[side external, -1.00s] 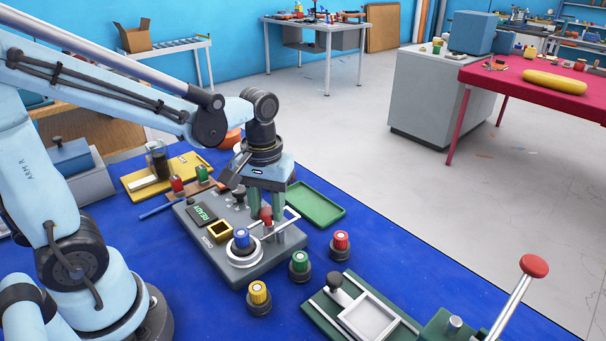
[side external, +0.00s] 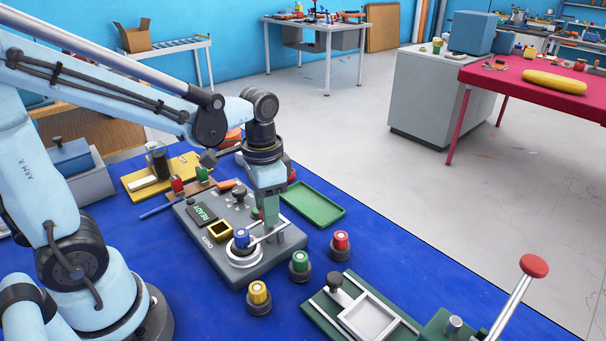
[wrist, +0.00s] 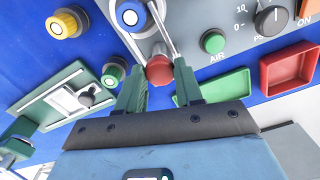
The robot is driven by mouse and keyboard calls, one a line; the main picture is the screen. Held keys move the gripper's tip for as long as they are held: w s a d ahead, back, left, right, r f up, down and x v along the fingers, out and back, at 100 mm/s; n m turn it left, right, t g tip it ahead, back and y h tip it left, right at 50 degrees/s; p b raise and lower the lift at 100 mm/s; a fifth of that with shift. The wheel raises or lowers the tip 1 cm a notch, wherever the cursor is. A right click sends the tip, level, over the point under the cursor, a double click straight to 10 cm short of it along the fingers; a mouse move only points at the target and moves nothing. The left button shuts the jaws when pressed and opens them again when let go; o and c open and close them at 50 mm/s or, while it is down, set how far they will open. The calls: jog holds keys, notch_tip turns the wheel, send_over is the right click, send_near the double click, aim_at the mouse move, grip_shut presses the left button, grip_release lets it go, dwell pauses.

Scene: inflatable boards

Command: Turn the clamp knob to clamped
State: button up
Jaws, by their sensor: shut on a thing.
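The red clamp knob (wrist: 159,69) stands on the grey panel (side external: 195,238) and sits between my two green fingertips. My gripper (wrist: 158,74) is shut on it; in the side external view my gripper (side external: 269,214) points down over the panel and hides the knob. A pale metal clamp bar (side external: 268,234) runs from the knob side toward the blue-topped piece (side external: 241,236), which sits in a white ring. In the wrist view two bar arms lie either side of this piece (wrist: 130,17). Whether the bar touches it I cannot tell. The display reads READY (side external: 205,213).
Yellow (side external: 258,293), green (side external: 300,262) and red (side external: 340,240) capped pieces stand in front of the panel. A green fixture with a red-balled lever (side external: 533,266) is at front right. The wrist view shows a green AIR button (wrist: 213,42).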

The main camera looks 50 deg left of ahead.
jog(key=shift+m, duration=0.6)
jog(key=o, duration=1)
jog(key=shift+o, duration=0.2)
jog(key=shift+r, duration=0.1)
notch_tip(320, 180, up, 12)
dwell(0.3)
jog(key=f+n+t, duration=0.1)
jog(key=f+t, duration=0.1)
jog(key=f+n+t, duration=0.1)
jog(key=f+t, duration=0.1)
jog(key=s+f+n+t, duration=0.1)
jog(key=f+n+t, duration=0.1)
jog(key=shift+d+f, duration=0.2)
jog(key=shift+d, duration=0.05)
jog(key=shift+f+n+t, duration=0.3)
jog(key=shift+f+t, duration=0.05)
jog(key=shift+t, duration=0.25)
